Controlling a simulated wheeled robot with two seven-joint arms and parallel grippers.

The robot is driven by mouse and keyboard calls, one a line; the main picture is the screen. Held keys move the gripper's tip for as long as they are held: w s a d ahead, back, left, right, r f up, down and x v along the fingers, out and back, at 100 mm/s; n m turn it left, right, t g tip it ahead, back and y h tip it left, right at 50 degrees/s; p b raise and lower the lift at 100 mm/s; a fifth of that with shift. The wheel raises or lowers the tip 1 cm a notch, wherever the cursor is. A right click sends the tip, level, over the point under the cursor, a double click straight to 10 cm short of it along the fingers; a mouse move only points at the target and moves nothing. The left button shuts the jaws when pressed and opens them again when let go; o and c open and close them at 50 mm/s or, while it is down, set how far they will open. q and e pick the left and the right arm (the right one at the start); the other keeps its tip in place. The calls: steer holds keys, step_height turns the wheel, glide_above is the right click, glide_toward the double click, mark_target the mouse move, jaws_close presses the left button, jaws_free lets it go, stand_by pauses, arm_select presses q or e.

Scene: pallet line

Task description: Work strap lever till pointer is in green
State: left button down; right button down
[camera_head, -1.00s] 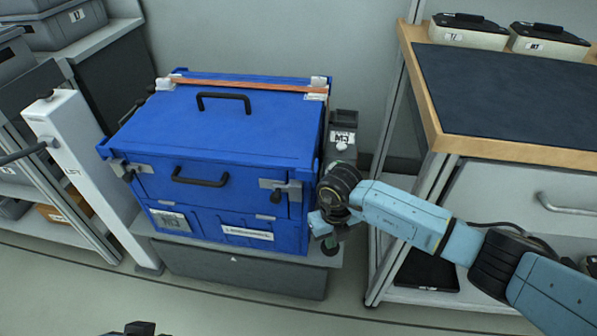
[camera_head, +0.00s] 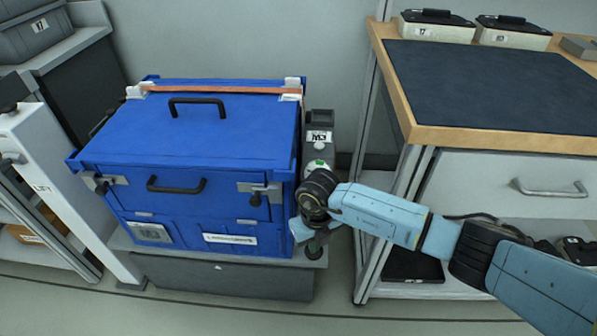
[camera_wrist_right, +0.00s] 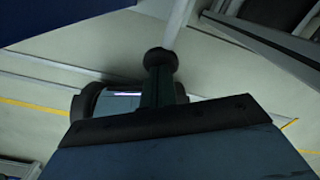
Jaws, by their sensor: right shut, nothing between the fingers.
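A grey strap tensioner unit (camera_head: 320,146) stands against the right side of the blue crate (camera_head: 190,140). It has a white label and a small pale round face with a bit of green below it; I cannot make out a pointer. My right gripper (camera_head: 303,230) is shut and empty, low beside the crate's front right corner. A dark lever knob (camera_head: 314,251) shows just below it. In the right wrist view a dark round-ended handle (camera_wrist_right: 160,62) stands close ahead; whether the gripper touches it is unclear. My left gripper is out of view.
An orange strap (camera_head: 222,89) runs across the crate's lid. The crate rests on a grey platform (camera_head: 220,277). A wood-edged workbench (camera_head: 480,140) stands close on the right, and a white lift post (camera_head: 60,185) on the left. Floor in front is clear.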

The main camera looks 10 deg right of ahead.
steer(key=shift+f+b, duration=0.5)
steer(key=shift+f, duration=0.35)
steer(key=shift+f, duration=0.25)
step_height(320, 180, up, 9)
steer(key=w+p, duration=0.1)
steer(key=p, duration=0.6)
steer(key=shift+d+r, duration=0.15)
steer(key=shift+r, duration=0.05)
steer(key=shift+f, duration=0.2)
